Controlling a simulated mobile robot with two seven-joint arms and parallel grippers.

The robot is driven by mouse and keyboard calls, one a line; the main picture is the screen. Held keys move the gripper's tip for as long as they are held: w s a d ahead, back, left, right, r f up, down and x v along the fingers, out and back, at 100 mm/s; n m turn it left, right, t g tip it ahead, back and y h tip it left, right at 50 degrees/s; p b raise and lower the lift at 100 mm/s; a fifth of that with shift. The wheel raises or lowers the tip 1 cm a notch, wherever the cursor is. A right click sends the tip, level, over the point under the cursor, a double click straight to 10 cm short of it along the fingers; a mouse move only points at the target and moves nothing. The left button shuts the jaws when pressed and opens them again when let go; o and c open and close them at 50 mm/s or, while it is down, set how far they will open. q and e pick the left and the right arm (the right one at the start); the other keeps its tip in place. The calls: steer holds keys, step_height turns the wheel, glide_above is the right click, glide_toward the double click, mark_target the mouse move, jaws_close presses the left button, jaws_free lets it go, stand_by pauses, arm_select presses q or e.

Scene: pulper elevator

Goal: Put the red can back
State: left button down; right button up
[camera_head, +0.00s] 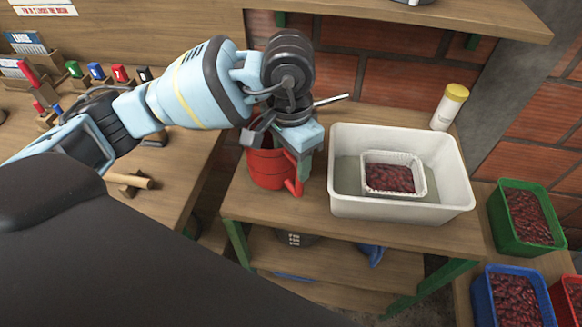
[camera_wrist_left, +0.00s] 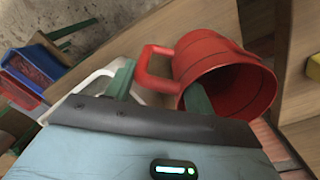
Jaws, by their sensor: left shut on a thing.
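The red can (camera_head: 265,168) is upright at the left end of the wooden table, beside the white tub. Its handle and spout-like part face right in the head view. My left gripper (camera_head: 303,162) is over the can's right rim and shut on it. In the left wrist view the red can (camera_wrist_left: 232,85) shows its open mouth, with one green finger inside the rim and the other outside, near the handle. Whether the can touches the table top or hangs just above it, I cannot tell. My right gripper is not in view.
A white tub (camera_head: 400,208) with a small tray of red berries stands right of the can. A yellow-capped bottle (camera_head: 450,106) is behind it. Green (camera_head: 525,240) and blue (camera_head: 490,300) crates stand lower right. A wooden workbench (camera_head: 165,195) is at left.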

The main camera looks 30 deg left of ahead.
mark_target(292, 187)
arm_select(q)
steer(key=shift+f, duration=1.85)
steer(key=shift+f, duration=0.1)
steer(key=c, duration=0.6)
jaws_free()
steer(key=shift+o, duration=0.2)
step_height(292, 187, up, 12)
steer(key=shift+a+r+b, duration=0.1)
steer(key=shift+a+b, duration=0.05)
steer(key=shift+b, duration=0.2)
